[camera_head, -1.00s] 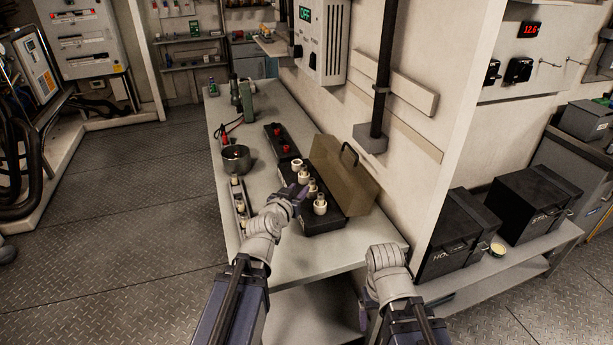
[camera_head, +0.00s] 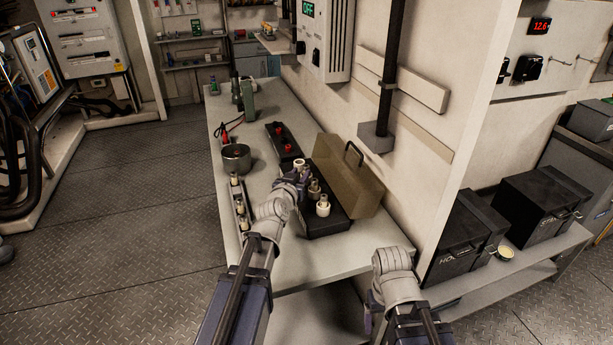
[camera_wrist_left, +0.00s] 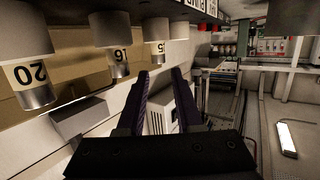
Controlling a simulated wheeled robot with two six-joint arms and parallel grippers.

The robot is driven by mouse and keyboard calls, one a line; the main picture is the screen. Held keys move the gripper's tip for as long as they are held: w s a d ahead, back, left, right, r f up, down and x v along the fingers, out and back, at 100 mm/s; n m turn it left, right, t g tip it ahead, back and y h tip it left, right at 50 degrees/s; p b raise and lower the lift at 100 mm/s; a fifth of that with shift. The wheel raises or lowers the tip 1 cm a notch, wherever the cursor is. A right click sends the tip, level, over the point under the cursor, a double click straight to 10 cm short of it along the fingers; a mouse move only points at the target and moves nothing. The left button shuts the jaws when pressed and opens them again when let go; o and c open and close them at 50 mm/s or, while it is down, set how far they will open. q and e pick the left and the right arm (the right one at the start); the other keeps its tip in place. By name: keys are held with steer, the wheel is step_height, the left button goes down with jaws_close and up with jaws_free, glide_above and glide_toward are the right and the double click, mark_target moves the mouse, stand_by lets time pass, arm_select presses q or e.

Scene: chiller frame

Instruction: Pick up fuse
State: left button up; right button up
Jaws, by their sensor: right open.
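White and metal fuses stand in a black box (camera_head: 328,226) with a raised tan lid (camera_head: 350,190). The fuse nearest me (camera_head: 323,206) and another fuse (camera_head: 314,188) show clearly. In the left wrist view, the fuses appear inverted, with one marked 20 (camera_wrist_left: 32,80) and one marked 16 (camera_wrist_left: 118,58). My left gripper (camera_head: 296,178) is over the box beside the farther fuses. Its fingers (camera_wrist_left: 161,78) are open, with a smaller-looking fuse (camera_wrist_left: 158,40) just past the tips; I see no grip on it. My right gripper (camera_head: 370,308) is low by the bench's front edge, partly hidden by its wrist.
A narrow rack (camera_head: 241,210) with pale fuses lies left of the box. A dark round pot (camera_head: 236,158) and a black block with red terminals (camera_head: 283,143) stand farther back. A wall and vertical pole (camera_head: 388,85) bound the right. The bench front (camera_head: 300,268) is clear.

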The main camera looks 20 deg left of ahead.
mark_target(305, 169)
arm_select(q)
steer(key=shift+w+f, duration=0.25)
steer(key=shift+w, duration=0.65)
steer(key=w, duration=0.1)
steer(key=w+f+b, duration=0.1)
steer(key=w, duration=0.2)
steer(key=shift+w+d+f+b, duration=0.1)
steer(key=shift+f+b, duration=0.2)
steer(key=shift+b, duration=0.1)
steer(key=shift+w, duration=0.4)
steer(key=shift+s, duration=0.1)
steer(key=shift+c, duration=0.2)
jaws_close()
